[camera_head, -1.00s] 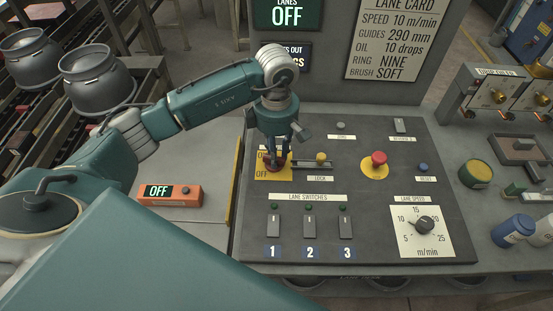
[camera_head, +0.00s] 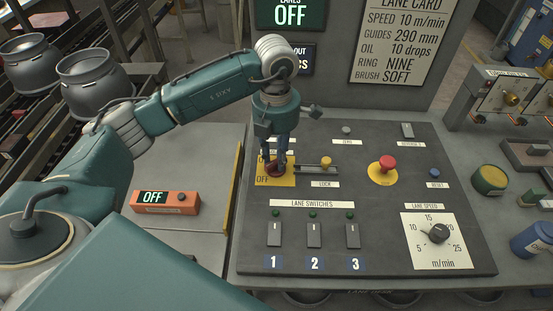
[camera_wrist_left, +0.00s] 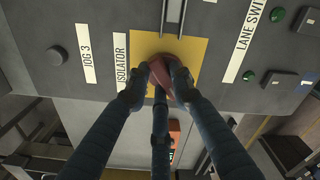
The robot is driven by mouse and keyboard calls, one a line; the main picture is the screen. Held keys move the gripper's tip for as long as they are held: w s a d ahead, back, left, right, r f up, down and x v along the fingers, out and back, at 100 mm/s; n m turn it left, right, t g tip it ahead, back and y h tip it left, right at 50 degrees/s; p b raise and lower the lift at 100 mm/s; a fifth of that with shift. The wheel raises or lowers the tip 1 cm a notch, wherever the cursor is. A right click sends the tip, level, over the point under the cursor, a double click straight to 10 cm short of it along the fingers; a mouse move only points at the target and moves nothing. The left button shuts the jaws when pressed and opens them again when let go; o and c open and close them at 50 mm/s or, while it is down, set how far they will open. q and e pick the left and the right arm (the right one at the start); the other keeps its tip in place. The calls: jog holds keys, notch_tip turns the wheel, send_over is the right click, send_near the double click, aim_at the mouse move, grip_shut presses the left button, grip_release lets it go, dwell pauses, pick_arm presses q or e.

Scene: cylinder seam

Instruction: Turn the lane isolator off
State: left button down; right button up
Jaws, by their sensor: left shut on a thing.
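The isolator is a red rotary handle (camera_wrist_left: 172,74) on a yellow plate (camera_wrist_left: 190,47) in the left wrist view, beside an ISOLATOR label. In the head view the yellow plate (camera_head: 263,182), marked OFF at its lower left, sits at the left of the dark control panel. My left gripper (camera_head: 275,162) points down onto the handle, and its fingers (camera_wrist_left: 162,82) are shut on it. The fingers hide much of the handle, so its exact setting is hard to read. My right gripper is in neither view.
A yellow lock knob (camera_head: 326,162) on a slide is just right of the isolator. A red mushroom button (camera_head: 387,162), three lane switches (camera_head: 314,235) and a speed dial (camera_head: 439,233) share the panel. The lanes display (camera_head: 290,14) and orange box (camera_head: 165,203) read OFF.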

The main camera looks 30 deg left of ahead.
aim_at(276, 159)
pick_arm(q)
jog(key=shift+n, duration=0.6)
jog(key=shift+w+r+n, duration=0.1)
jog(key=shift+r+n, duration=0.05)
jog(key=shift+n, duration=0.15)
jog(key=c, duration=1.5)
grip_release()
notch_tip(276, 159, up, 12)
jog(key=shift+f, duration=0.1)
